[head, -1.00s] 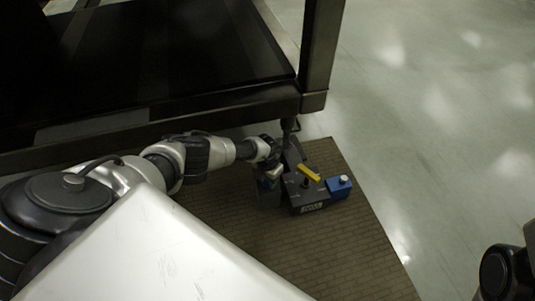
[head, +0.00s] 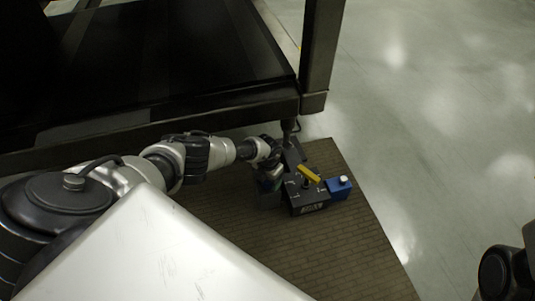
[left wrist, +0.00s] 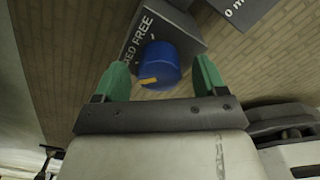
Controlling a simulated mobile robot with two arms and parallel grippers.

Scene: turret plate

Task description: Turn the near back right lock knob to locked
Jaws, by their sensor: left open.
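A blue round knob (left wrist: 160,66) with a small orange mark on its lower left edge shows in the left wrist view. My left gripper (left wrist: 163,72) is open, with one green finger on each side of the knob; contact cannot be told. In the head view my left gripper (head: 270,178) is low beside a dark block (head: 308,198) that carries a yellow bar (head: 309,173). There the knob is hidden by my gripper and arm.
A blue block (head: 339,188) with a white top piece stands at the dark block's right side. A dark metal frame (head: 215,105) with a corner post rises just behind my left arm. The brown mat (head: 330,255) is clear in front, and bare floor lies to the right.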

